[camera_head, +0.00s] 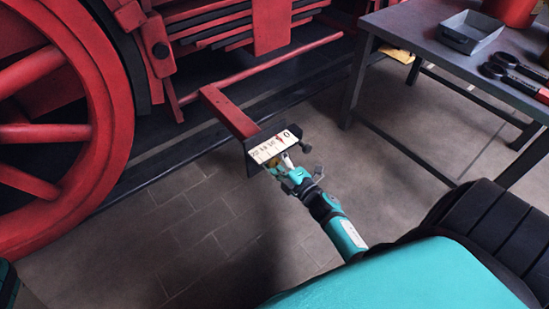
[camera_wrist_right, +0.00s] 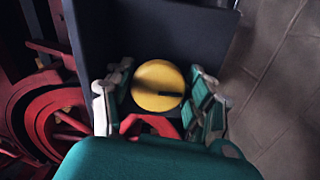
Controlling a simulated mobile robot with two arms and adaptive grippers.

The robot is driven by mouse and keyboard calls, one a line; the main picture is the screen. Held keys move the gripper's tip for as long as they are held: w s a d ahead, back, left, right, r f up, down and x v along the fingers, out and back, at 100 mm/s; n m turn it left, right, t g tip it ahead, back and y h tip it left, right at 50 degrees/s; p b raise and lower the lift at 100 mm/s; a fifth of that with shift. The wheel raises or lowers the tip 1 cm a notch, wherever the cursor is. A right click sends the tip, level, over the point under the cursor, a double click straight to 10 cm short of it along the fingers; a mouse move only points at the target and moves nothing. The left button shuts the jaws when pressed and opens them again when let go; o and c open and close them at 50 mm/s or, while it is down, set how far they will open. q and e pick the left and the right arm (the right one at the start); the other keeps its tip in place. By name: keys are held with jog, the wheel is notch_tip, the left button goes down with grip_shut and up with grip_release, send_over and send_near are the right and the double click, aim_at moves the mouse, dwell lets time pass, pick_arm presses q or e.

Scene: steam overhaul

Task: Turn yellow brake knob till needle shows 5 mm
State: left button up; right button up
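The gauge plate (camera_head: 272,148) is a white scale in a dark housing on the end of a red bracket (camera_head: 230,112). Its 0 is at the right end, and a red needle mark shows left of it; the exact reading is too small to tell. The yellow brake knob (camera_wrist_right: 158,85) is round with a dark line running from its middle to the right. My right gripper (camera_head: 281,169) is at the housing's underside. In the right wrist view its fingers (camera_wrist_right: 160,88) stand either side of the knob, with narrow gaps visible.
A large red wheel (camera_head: 112,110) and red locomotive parts fill the left and back. A grey table (camera_head: 425,38) at the upper right holds a grey tray (camera_head: 470,32), a red container (camera_head: 512,10) and dark-headed tools (camera_head: 497,70). The paved floor left of my right arm is clear.

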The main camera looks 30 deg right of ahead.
jog(key=shift+o, duration=1.3)
jog(key=s, duration=0.8)
jog(key=shift+d, duration=0.3)
jog(key=shift+f, duration=0.1)
